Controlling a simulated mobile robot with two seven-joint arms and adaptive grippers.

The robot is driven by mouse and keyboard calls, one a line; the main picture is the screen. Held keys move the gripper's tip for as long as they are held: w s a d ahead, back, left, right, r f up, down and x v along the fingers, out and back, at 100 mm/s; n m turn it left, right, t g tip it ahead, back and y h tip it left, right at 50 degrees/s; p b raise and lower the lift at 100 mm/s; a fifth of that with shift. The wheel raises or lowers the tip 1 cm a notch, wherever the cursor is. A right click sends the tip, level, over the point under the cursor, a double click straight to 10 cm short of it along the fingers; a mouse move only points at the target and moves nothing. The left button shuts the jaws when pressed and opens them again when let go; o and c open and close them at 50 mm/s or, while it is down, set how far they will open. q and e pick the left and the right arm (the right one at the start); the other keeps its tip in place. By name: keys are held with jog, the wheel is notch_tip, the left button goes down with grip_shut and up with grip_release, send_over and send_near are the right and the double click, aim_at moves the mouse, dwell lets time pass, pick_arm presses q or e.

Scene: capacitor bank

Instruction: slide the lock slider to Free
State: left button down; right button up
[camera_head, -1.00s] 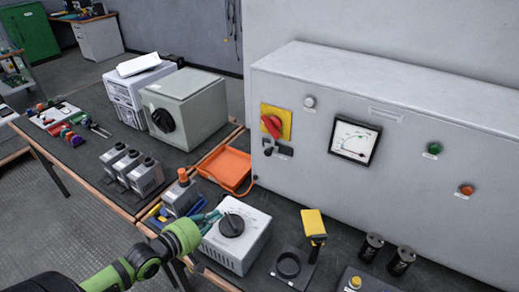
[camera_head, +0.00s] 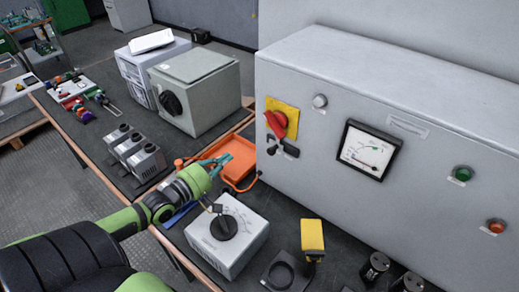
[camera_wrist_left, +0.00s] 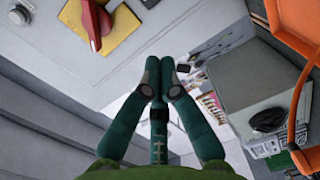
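The lock slider (camera_head: 281,149) is a small dark part with a knob on the grey cabinet front, below the red rotary handle (camera_head: 276,123) on its yellow plate. Its label is too small to read. My left gripper (camera_head: 221,162) is over the orange tray, left of the slider and apart from it. In the left wrist view my left gripper's fingers (camera_wrist_left: 160,68) are together at the tips with nothing visible between them. The red handle (camera_wrist_left: 95,25) shows at the upper left of that view. My right gripper is not in view.
The orange tray (camera_head: 243,166) stands beside the cabinet (camera_head: 330,195). A white box with a black dial (camera_head: 245,247) and a yellow-handled tool (camera_head: 312,238) are in front. A grey-green box (camera_head: 210,104) stands behind. An analog meter (camera_head: 367,150) is on the cabinet.

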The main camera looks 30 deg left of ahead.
aim_at(270, 142)
pick_arm(q)
jog(key=w+d+p, duration=0.1)
jog(key=w, duration=0.2)
jog(key=w+d+p, duration=0.1)
jog(key=w+d, duration=0.1)
jog(key=w, duration=0.1)
jog(key=w+d+f+p, duration=0.1)
jog(key=w+d, duration=0.1)
jog(key=w, duration=0.2)
jog(key=shift+d+f, duration=0.1)
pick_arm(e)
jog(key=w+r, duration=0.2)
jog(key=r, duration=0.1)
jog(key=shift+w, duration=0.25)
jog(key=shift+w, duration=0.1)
